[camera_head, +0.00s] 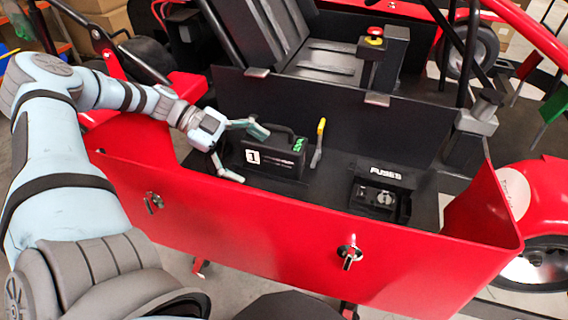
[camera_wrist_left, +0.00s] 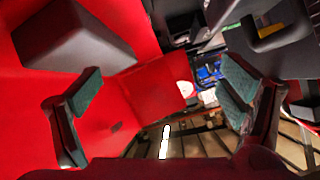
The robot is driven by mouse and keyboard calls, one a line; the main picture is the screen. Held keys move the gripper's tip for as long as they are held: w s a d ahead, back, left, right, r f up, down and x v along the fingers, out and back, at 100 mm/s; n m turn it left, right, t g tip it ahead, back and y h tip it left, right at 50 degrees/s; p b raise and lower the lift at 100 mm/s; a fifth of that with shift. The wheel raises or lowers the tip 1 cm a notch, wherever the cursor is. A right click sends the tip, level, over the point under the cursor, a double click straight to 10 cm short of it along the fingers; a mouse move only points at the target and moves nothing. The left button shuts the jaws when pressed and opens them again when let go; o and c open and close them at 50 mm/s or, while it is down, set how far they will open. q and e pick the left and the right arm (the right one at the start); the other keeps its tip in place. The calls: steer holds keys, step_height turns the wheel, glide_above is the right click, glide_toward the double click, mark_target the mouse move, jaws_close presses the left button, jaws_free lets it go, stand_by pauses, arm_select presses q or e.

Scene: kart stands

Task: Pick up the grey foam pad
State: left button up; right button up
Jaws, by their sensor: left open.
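I cannot make out the grey foam pad for certain in either view. In the left wrist view a smooth grey block (camera_wrist_left: 75,45) shows against red panelling at the upper left; I cannot tell whether it is the pad. My left gripper (camera_head: 245,152) is open at the left end of the red side tray, beside the black case marked 1 (camera_head: 275,156). Its two green-grey fingertips stand wide apart in the left wrist view (camera_wrist_left: 160,88), with nothing held between them. The arm and gripper hide part of the tray's left end. My right gripper is not in view.
The red tray wall (camera_head: 250,225) runs along the front. Inside the tray stand a yellow-tipped lever (camera_head: 319,142) and a fuse box (camera_head: 380,195). A black seat (camera_head: 275,40) and a red-button post (camera_head: 383,60) rise behind. Small latches (camera_head: 350,252) sit on the wall's front.

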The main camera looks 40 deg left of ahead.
arm_select(q)
steer(key=s+d+f+n, duration=0.1)
steer(key=s+d, duration=0.1)
steer(key=s+d+f+n+h, duration=0.1)
steer(key=s+d, duration=0.1)
steer(key=d, duration=0.1)
steer(key=s+d+f+n+g+h, duration=0.1)
steer(key=s+d+n, duration=0.1)
steer(key=s, duration=0.1)
steer(key=shift+s+d+f, duration=0.1)
steer(key=shift+d+f, duration=0.15)
steer(key=shift+f, duration=0.1)
steer(key=b+x, duration=0.1)
steer(key=x, duration=0.2)
steer(key=b+x, duration=0.2)
steer(key=x, duration=0.1)
steer(key=shift+w+d+f, duration=0.25)
steer(key=shift+w+f, duration=0.05)
steer(key=shift+r, duration=0.15)
steer(key=c, duration=1.1)
